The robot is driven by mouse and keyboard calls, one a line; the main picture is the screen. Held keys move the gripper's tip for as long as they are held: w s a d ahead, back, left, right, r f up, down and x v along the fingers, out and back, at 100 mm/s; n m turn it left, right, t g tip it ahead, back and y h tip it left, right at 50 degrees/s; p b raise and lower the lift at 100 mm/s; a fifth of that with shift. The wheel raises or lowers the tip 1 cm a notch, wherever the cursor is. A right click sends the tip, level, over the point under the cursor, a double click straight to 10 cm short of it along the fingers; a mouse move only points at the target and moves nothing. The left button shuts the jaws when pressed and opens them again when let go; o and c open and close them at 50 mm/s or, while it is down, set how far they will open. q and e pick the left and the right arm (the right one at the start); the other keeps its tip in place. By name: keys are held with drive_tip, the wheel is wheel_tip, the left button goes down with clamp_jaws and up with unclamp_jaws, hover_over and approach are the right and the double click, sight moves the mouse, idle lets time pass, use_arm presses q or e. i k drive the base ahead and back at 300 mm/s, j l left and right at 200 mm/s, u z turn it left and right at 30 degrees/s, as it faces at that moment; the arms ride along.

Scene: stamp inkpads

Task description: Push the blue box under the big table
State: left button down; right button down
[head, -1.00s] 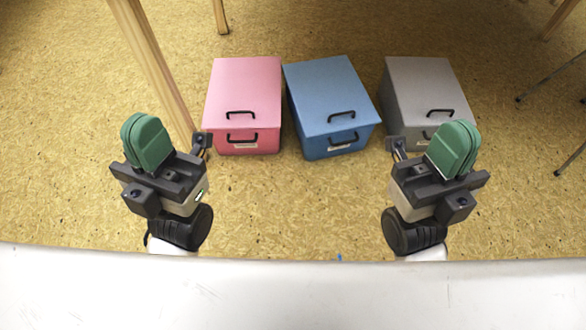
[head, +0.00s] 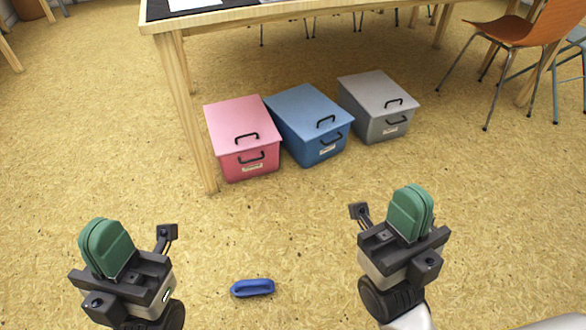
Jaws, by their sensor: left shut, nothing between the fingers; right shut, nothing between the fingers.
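The blue box (head: 309,124) stands on the floor between the pink box (head: 243,138) and the grey box (head: 378,106). It has a dark handle on its lid and another on its front, above a white label. The big table (head: 190,95) rises behind and over the boxes, with its near left leg beside the pink box. The blue box's front part sticks out from the table edge. My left gripper (head: 106,248) is shut and empty at the lower left. My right gripper (head: 411,213) is shut and empty at the lower right. Both are apart from the boxes.
A small blue object (head: 252,287) lies on the floor between my grippers. An orange chair (head: 515,32) stands at the upper right. The speckled yellow floor between my grippers and the boxes is otherwise clear.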

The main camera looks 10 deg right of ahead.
sight(306, 155)
drive_tip(key=j+z, duration=0.2)
drive_tip(key=j, duration=0.9)
drive_tip(key=j+z, duration=0.2)
drive_tip(key=j, duration=0.9)
drive_tip(key=i+j+z, duration=0.15)
drive_tip(key=i+j, duration=0.15)
drive_tip(key=i+j+z, duration=0.1)
drive_tip(key=i+j, duration=0.15)
drive_tip(key=j, duration=0.25)
drive_tip(key=i+j+z, duration=0.15)
drive_tip(key=j, duration=0.3)
drive_tip(key=i+l+z, duration=0.15)
drive_tip(key=i, duration=1)
